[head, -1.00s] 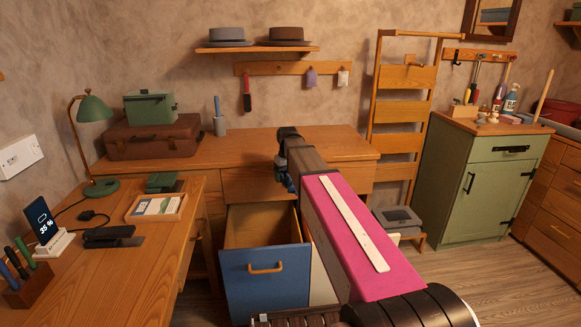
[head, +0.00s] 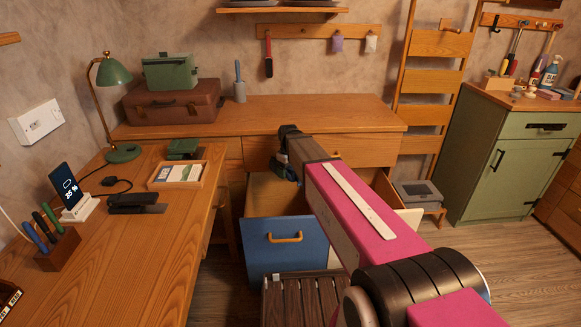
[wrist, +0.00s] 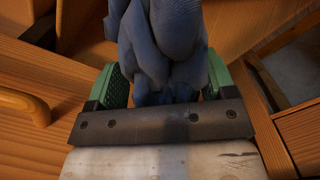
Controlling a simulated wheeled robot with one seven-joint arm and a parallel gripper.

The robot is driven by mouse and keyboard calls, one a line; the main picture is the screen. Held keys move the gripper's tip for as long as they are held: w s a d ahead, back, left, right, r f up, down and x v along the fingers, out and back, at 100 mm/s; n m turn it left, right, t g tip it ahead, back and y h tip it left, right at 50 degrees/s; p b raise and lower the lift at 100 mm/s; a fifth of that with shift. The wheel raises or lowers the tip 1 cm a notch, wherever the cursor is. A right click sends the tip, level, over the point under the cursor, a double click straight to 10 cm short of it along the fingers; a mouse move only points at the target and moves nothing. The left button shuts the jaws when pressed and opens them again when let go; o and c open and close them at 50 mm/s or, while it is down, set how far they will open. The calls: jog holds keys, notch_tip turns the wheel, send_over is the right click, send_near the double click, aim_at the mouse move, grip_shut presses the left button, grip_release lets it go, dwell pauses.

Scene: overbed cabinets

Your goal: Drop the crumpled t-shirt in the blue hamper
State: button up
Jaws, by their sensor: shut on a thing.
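The crumpled t-shirt (wrist: 160,40) is dark blue-grey and bunched, and it fills the top middle of the wrist view. My gripper (wrist: 165,85) is shut on it, with a green finger pad on each side. In the head view my gripper (head: 287,165) is at the far end of my arm, small and partly hidden, in front of the wooden desk. The blue hamper (head: 270,262) is a pulled-out bin with a blue front and a wooden handle. My gripper is above its back part. My arm covers its right side, and its inside is mostly hidden.
A pale pulled-out front (head: 408,220) stands right of my arm. A wooden desk (head: 215,125) runs behind, and a side desk (head: 110,240) with a lamp (head: 114,75) is at left. A green cabinet (head: 510,165) stands at right. Floor (head: 530,260) is clear at lower right.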

jog(key=shift+f, duration=3)
jog(key=o, duration=1)
jog(key=shift+c, duration=0.2)
jog(key=shift+r, duration=0.15)
notch_tip(320, 180, up, 11)
jog(key=shift+f, duration=0.2)
